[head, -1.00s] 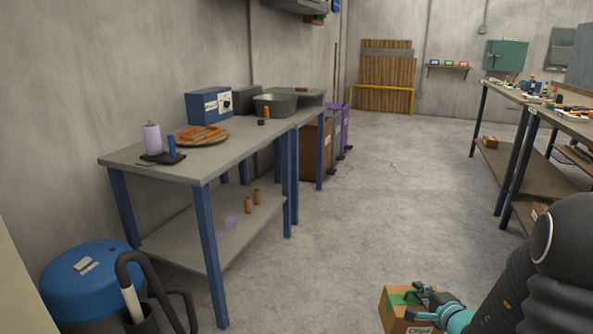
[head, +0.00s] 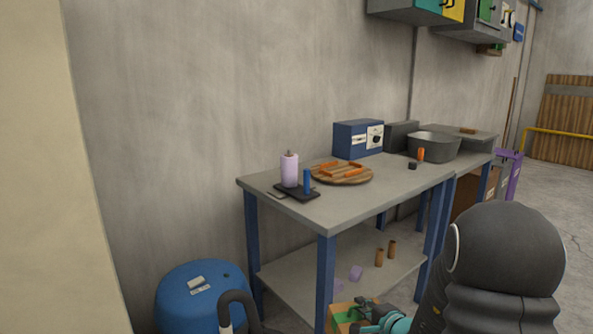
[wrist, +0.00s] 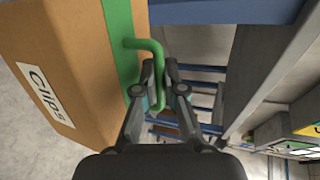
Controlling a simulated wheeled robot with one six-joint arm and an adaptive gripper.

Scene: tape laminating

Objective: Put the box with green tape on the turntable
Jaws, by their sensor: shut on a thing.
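The cardboard box with green tape (head: 340,314) is low at the bottom edge of the head view, partly cut off. My gripper (head: 372,316) is at its right side. In the wrist view the box (wrist: 65,35) fills the left, with a "Clips" label and a green tape strip. There my gripper (wrist: 160,78) is shut on the green handle at the box's side. A round wooden disc, which looks like the turntable (head: 342,181), lies on the workbench with several orange pieces on it. The box is apart from it, lower and nearer me.
The workbench (head: 340,208) also bears a lilac bottle (head: 289,170), a blue cylinder (head: 306,182), a blue device (head: 357,138) and a grey basin (head: 434,147). Its front-left corner juts toward me. A blue bin (head: 205,300) stands left of it. Open floor is at the right.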

